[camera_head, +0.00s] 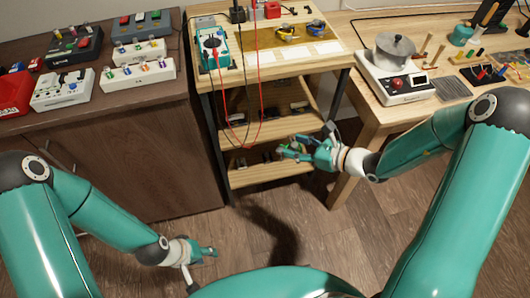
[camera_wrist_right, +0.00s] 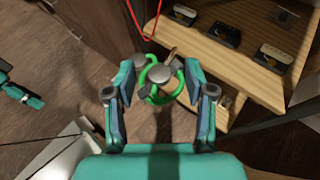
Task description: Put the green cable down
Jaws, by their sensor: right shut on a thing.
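The green cable (camera_wrist_right: 147,90) is a coiled loop with dark and silver ends, between the fingers of my right gripper (camera_wrist_right: 160,92) in the right wrist view. My right gripper is shut on it. In the head view my right gripper (camera_head: 290,150) is in front of the wooden shelf unit, and the small cable is hard to make out there. My left gripper (camera_head: 210,251) is low over the floor at the lower left, apart from the cable. Its finger opening is too small to read.
A wooden shelf unit (camera_head: 272,176) carries dark boxes on its lower shelves, with red leads hanging in front. A dark cabinet (camera_head: 130,150) with several pedals stands left.

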